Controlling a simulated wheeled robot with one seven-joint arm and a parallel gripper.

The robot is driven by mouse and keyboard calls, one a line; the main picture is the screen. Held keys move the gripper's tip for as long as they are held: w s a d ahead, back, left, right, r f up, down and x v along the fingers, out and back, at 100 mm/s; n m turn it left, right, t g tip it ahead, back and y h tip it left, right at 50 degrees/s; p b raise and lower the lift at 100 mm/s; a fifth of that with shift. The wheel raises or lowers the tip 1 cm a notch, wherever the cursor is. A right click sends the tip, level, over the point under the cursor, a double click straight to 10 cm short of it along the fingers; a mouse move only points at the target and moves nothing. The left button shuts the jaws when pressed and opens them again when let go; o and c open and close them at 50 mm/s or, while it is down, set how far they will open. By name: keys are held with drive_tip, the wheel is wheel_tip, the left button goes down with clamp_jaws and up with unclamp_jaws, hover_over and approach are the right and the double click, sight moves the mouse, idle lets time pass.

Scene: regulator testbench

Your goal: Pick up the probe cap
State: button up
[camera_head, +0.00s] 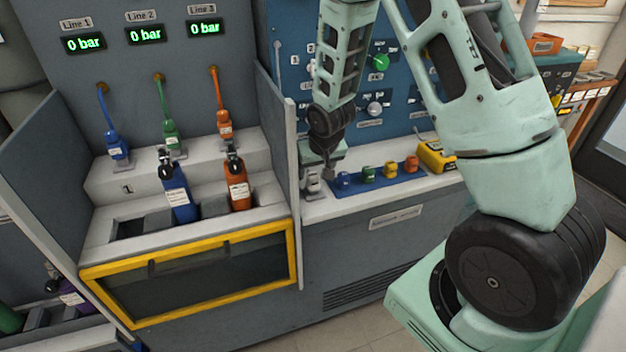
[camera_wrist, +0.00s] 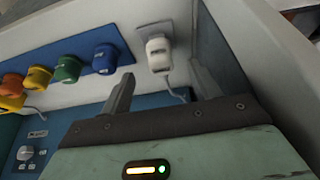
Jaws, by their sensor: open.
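A small white capped piece (camera_wrist: 158,52), which looks like the probe cap, stands on the light shelf in the wrist view. A pale cable runs from beside it. In the head view the white piece (camera_head: 312,183) is at the left end of the shelf, beside the grey divider. My gripper (camera_wrist: 160,72) is open and empty, with its fingers on either side of the white piece in the picture. The gap to it is hard to judge. In the head view my gripper (camera_head: 326,170) is just above and beside the piece, partly hiding that spot.
A blue strip (camera_head: 345,187) with several coloured caps lies to the right of the white piece. A yellow device (camera_head: 435,157) stands beyond it. The grey divider (camera_head: 287,150) rises close on the left. Blue and orange bottles stand in the bay beyond it.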

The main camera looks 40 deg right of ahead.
sight(313, 175)
drive_tip(key=shift+w+p+x, duration=0.1)
drive_tip(key=shift+p+x, duration=0.15)
drive_tip(key=shift+x, duration=0.9)
drive_tip(key=shift+w+p+x, duration=0.15)
drive_tip(key=shift+p+x, duration=0.05)
drive_tip(key=shift+x, duration=1)
drive_tip(key=shift+r, duration=0.1)
drive_tip(key=c, duration=1.1)
wheel_tip(313, 175, up, 28)
drive_tip(key=b, duration=0.1)
drive_tip(key=shift+s, duration=0.1)
